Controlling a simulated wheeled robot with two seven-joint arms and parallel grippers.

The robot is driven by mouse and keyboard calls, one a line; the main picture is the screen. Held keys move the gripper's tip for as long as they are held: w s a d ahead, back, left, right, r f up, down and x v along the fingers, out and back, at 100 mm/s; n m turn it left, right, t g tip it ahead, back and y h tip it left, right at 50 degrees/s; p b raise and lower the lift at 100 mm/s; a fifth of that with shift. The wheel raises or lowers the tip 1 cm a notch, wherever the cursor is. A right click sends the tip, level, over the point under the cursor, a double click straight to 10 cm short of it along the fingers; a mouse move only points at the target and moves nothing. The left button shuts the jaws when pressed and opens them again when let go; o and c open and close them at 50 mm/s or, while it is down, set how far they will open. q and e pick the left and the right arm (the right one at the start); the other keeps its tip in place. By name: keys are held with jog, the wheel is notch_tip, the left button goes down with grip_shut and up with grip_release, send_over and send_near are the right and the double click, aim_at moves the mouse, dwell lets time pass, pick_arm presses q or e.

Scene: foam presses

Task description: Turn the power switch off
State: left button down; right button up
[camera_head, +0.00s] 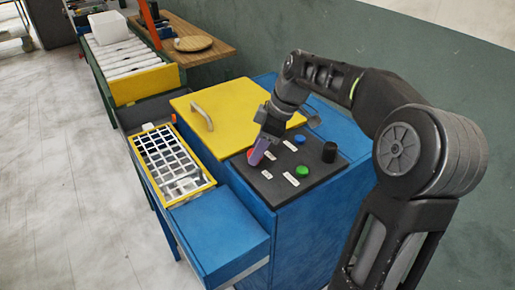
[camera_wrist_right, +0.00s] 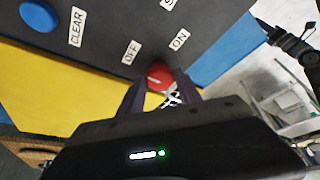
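The power switch is a round red knob (camera_wrist_right: 160,76) with a white mark, between the OFF label (camera_wrist_right: 131,52) and the ON label (camera_wrist_right: 179,39) in the right wrist view. In the head view a sliver of the red knob (camera_head: 250,155) shows beside my fingers. My right gripper (camera_head: 257,155) reaches down to the dark control panel (camera_head: 322,170). In the right wrist view its two fingers (camera_wrist_right: 159,82) stand on either side of the knob; whether they press on it I cannot tell. My left gripper is not in view.
The panel also has a blue button (camera_head: 299,137), a green button (camera_head: 302,171) and a black knob (camera_head: 329,152). A yellow lid (camera_head: 230,105) with a handle lies beside it. A yellow-framed grid tray (camera_head: 172,165) is at left, with a roller conveyor (camera_head: 120,55) behind.

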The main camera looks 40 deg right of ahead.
jog(key=o, duration=0.4)
jog(key=shift+c, duration=0.2)
jog(key=shift+r, duration=0.15)
jog(key=v, duration=0.7)
jog(key=shift+r, duration=0.25)
jog(key=shift+s+d, duration=0.1)
jog(key=shift+s, duration=0.05)
